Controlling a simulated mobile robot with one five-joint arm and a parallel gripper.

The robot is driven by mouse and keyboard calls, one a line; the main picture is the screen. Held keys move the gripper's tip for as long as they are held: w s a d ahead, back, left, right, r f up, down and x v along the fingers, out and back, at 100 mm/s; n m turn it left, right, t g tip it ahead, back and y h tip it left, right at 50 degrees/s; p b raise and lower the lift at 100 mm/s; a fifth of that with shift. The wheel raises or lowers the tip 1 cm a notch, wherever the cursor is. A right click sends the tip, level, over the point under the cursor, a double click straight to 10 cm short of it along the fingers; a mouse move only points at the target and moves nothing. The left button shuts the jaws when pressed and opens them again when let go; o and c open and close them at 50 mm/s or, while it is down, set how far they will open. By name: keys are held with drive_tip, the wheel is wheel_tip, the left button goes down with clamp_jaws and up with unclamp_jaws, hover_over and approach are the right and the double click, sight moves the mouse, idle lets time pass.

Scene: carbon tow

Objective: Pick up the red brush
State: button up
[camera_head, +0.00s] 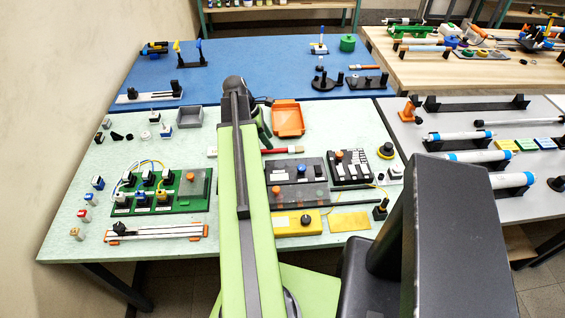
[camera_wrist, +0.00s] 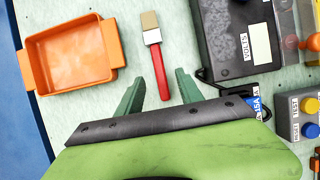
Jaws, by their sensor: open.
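The red brush (camera_wrist: 160,72) lies flat on the pale green table, with a red handle, a metal ferrule and tan bristles. In the wrist view its bristles point up, away from my gripper. My gripper (camera_wrist: 160,77) is open, with one green finger on each side of the red handle and visible gaps on both sides. I cannot tell how high the fingers are above the table. In the head view the brush (camera_head: 281,151) lies just right of my arm, below the orange tray; my arm hides much of my gripper there.
The orange tray (camera_wrist: 72,58) is left of the brush in the wrist view. A black VOLTS meter (camera_wrist: 232,45) stands close on the right, with a button box (camera_wrist: 300,115) beyond it. A grey tray (camera_head: 189,117) stands left of my arm in the head view.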

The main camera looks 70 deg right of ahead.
sight(275, 150)
drive_tip(key=b+x, duration=0.5)
drive_tip(key=shift+s+f, duration=0.1)
drive_tip(key=shift+f, duration=0.05)
drive_tip(key=shift+r, duration=0.2)
drive_tip(key=shift+f, duration=0.1)
drive_tip(key=shift+c, duration=0.4)
clamp_jaws()
